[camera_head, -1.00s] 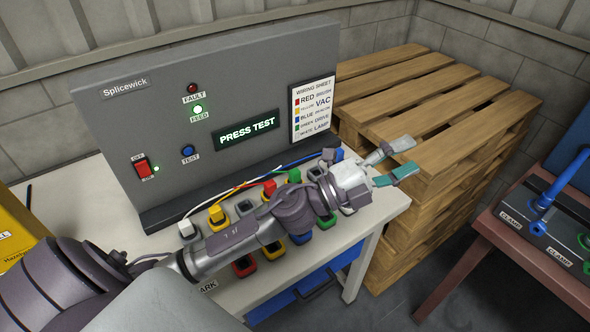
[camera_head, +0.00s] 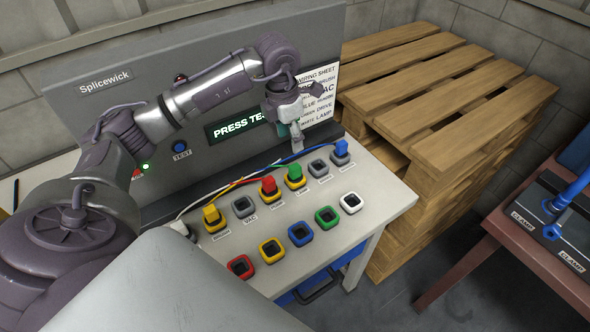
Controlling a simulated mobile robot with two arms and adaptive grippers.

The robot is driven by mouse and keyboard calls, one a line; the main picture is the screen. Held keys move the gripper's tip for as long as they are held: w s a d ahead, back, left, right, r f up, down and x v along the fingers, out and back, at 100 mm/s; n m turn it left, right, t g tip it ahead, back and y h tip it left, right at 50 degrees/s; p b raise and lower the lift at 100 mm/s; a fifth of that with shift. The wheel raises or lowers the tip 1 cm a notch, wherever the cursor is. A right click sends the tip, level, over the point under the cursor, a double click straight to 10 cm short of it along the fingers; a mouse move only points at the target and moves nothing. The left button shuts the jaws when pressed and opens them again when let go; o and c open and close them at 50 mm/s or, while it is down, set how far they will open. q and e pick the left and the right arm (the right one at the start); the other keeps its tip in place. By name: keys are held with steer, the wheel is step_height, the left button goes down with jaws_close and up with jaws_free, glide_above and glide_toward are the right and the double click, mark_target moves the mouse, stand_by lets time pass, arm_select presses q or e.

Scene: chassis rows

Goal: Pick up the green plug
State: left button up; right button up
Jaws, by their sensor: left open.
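The green plug (camera_head: 295,171) stands upright in a yellow-rimmed socket in the back row on the bench, with a wire running from it to the left. My left gripper (camera_head: 291,141) is open and points down just above and behind the green plug, in front of the grey panel. One pale finger and one teal finger show, with nothing held between them. The fingers look apart from the plug, though the exact gap is hard to judge. My right gripper is not in view.
A red plug (camera_head: 268,184) stands just left of the green one, a yellow plug (camera_head: 211,214) further left, and a blue plug (camera_head: 341,148) to the right. Empty coloured sockets, such as the green-rimmed socket (camera_head: 326,217), line the front. The grey panel (camera_head: 110,120) rises behind.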

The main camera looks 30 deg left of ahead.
mark_target(295, 166)
arm_select(q)
steer(key=f, duration=0.4)
steer(key=f+p, duration=0.1)
steer(key=f, duration=0.1)
steer(key=shift+w+d+f, duration=0.15)
steer(key=shift+w+d, duration=0.05)
steer(key=shift+w, duration=0.15)
steer(key=f, duration=0.2)
steer(key=f+p, duration=0.1)
steer(key=f, duration=0.1)
steer(key=shift+w+d+f+p, duration=0.1)
steer(key=shift+d+p, duration=0.1)
steer(key=shift+p, duration=0.1)
steer(key=shift+w+f, duration=0.1)
steer(key=shift+f, duration=0.4)
jaws_close()
